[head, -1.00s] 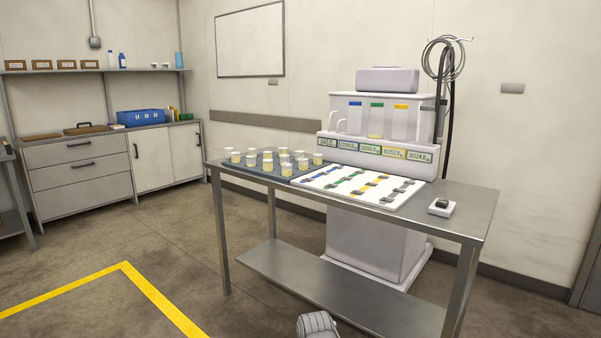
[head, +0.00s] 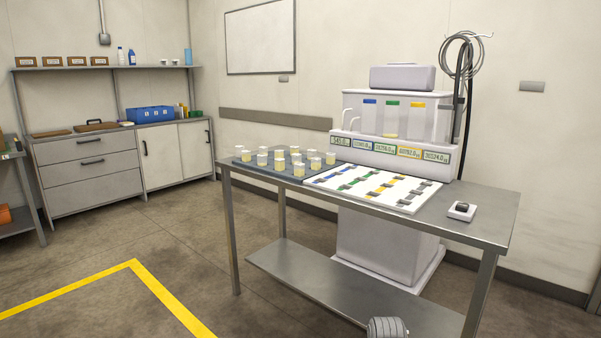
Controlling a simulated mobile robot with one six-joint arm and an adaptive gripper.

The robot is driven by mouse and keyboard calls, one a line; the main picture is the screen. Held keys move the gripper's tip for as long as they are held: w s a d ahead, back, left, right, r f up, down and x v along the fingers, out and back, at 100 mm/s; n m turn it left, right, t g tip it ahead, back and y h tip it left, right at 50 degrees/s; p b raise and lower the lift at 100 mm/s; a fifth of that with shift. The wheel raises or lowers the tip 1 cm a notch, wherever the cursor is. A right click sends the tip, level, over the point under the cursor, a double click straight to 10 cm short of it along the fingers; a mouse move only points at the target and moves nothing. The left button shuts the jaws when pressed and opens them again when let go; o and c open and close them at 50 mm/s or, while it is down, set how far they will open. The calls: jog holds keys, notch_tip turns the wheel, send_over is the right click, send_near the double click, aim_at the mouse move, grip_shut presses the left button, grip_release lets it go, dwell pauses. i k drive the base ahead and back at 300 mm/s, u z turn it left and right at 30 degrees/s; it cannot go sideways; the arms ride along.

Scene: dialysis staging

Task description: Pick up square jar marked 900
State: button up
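Several small jars (head: 298,170) with pale yellow contents and white tops stand upright on a dark grey mat (head: 270,173) at the left end of the steel table (head: 460,222). Their markings are too small to read, so I cannot tell which jar is marked 900 or which are square. My gripper is not clearly in view. Only a grey ribbed part of my arm shows at the bottom edge, in front of the table and well apart from the jars.
A white board (head: 375,187) with coloured strips lies right of the jars. A small black-topped device (head: 461,211) sits near the right end. A white machine (head: 390,105) with displays stands behind. Open floor (head: 180,250) lies left of the table.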

aim_at(299, 168)
jog(key=z, duration=0.1)
jog(key=i, duration=1)
jog(key=u, duration=0.05)
